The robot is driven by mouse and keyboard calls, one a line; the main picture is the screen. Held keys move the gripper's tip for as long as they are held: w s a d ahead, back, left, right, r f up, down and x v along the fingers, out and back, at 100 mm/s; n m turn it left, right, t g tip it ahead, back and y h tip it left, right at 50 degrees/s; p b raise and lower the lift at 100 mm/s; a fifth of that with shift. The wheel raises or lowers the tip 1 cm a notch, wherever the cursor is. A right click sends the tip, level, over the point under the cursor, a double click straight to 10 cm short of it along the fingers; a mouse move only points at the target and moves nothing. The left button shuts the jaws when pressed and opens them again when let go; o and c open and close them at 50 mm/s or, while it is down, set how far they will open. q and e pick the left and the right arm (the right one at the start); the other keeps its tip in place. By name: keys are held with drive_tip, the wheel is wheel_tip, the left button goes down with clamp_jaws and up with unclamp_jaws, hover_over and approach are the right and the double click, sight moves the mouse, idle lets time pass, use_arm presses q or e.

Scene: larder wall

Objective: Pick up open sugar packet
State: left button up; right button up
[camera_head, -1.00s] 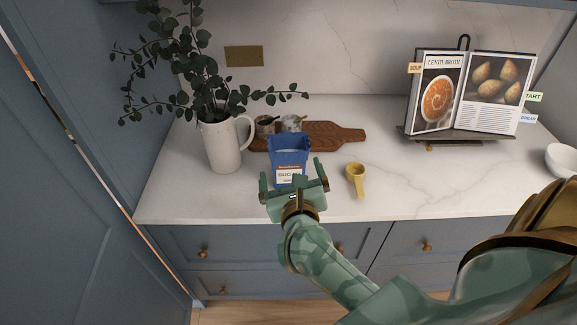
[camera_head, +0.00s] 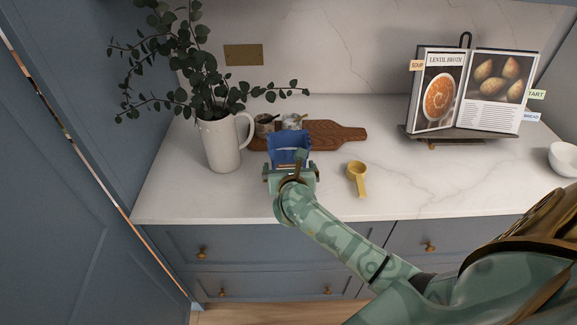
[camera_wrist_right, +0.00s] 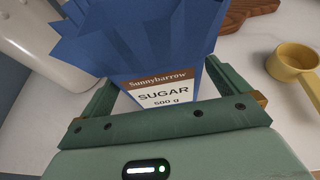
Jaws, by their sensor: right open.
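The open sugar packet is blue with a torn, open top and stands upright on the marble counter. In the head view the packet (camera_head: 289,148) shows just beyond my right gripper (camera_head: 290,168), which hides its lower part. In the right wrist view the packet (camera_wrist_right: 150,45) shows its label reading "SUGAR 500 g". My right gripper (camera_wrist_right: 160,92) is open, with one finger on each side of the packet. I cannot tell whether the fingers touch it. My left gripper is not in view.
A white jug (camera_head: 220,146) with leafy stems stands left of the packet. A wooden board (camera_head: 335,135) with small jars lies behind it. A yellow scoop (camera_head: 357,177) lies to the right. A cookbook on a stand (camera_head: 438,92) is farther right. The counter between scoop and cookbook is clear.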

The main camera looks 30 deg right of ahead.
sight(289, 164)
drive_tip(key=x, duration=0.3)
drive_tip(key=shift+f, duration=0.2)
drive_tip(key=shift+r, duration=0.1)
drive_tip(key=c, duration=1.1)
drive_tip(key=shift+r, duration=0.1)
drive_tip(key=shift+c, duration=0.2)
